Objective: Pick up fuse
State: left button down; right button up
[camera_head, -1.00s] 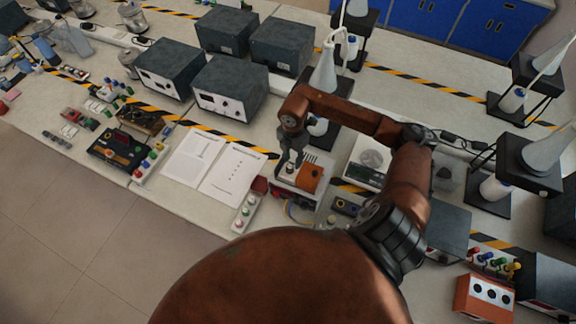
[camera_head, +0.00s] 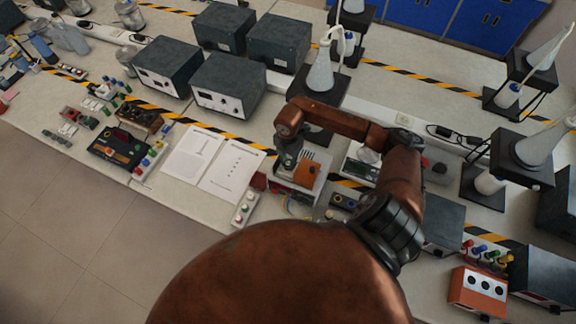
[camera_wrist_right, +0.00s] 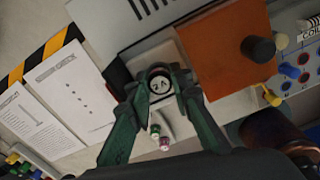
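The fuse (camera_wrist_right: 160,84) shows in the right wrist view as a small round piece with a dark rim and a pale marked top. It stands at the edge of the white-and-orange device (camera_wrist_right: 232,45). My right gripper (camera_wrist_right: 160,76) has its two green-dark fingers apart, one on each side of the fuse. Whether the fingertips touch it I cannot tell. In the head view my right gripper (camera_head: 287,166) is over the left part of the device (camera_head: 305,174), and the fuse is hidden behind it. My left gripper is not in view.
Printed sheets (camera_head: 228,173) lie left of the device. A button strip (camera_head: 245,209) sits close by in front. A scale (camera_head: 358,168) stands to the right, partly behind my arm. Grey power boxes (camera_head: 228,84) and stands with flasks (camera_head: 320,75) stand behind.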

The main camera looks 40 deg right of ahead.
jog(key=shift+c, duration=1.3)
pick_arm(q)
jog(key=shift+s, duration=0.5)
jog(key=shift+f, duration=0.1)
